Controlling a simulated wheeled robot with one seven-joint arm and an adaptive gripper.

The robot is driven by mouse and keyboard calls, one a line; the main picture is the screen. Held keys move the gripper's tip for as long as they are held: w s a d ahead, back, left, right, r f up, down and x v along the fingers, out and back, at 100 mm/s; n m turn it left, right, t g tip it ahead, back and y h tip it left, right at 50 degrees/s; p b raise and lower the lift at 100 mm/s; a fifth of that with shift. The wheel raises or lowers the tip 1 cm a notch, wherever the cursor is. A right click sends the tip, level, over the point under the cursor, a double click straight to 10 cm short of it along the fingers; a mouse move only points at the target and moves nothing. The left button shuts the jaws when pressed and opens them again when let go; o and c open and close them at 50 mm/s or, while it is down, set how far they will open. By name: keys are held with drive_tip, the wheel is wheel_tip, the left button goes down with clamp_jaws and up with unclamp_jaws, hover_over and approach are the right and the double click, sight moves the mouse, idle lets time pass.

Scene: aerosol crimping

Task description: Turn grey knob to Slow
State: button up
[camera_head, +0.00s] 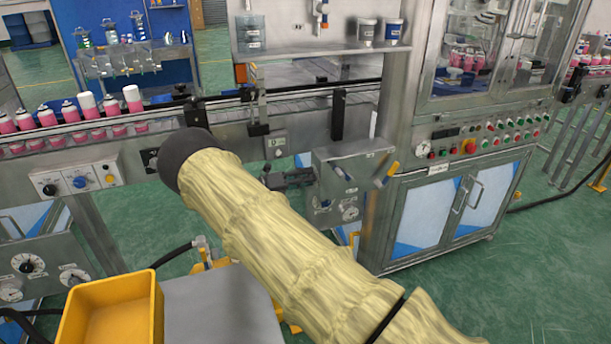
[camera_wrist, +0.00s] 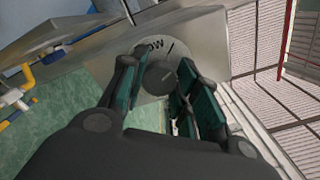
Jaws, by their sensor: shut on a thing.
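The grey knob (camera_wrist: 160,77) is round and sits on a pale dial (camera_wrist: 172,47) on a metal panel in the wrist view. Letters ending in "OW" show above it, with a dark tick to their right. Which mark the knob points at is too small to tell. My gripper (camera_wrist: 158,72) has its dark green fingers on either side of the knob and is shut on it. In the head view my gripper (camera_head: 298,179) reaches the left side of a metal control box (camera_head: 350,165); I cannot make out the grey knob there.
A yellow-and-blue handle (camera_head: 386,174) sticks out at the box's right. A conveyor (camera_head: 140,125) with pink cans runs behind my arm. A yellow bin (camera_head: 112,310) stands front left. A cabinet (camera_head: 445,210) stands at right, with green floor before it.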

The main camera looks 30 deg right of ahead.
drive_tip(key=shift+w+n+p, duration=0.1)
drive_tip(key=shift+n+p, duration=0.3)
drive_tip(key=shift+n, duration=1.3)
drive_tip(key=o, duration=1)
drive_tip(key=shift+a, duration=0.1)
drive_tip(key=v, duration=1.1)
drive_tip(key=shift+a+f, duration=0.1)
drive_tip(key=shift+a, duration=0.3)
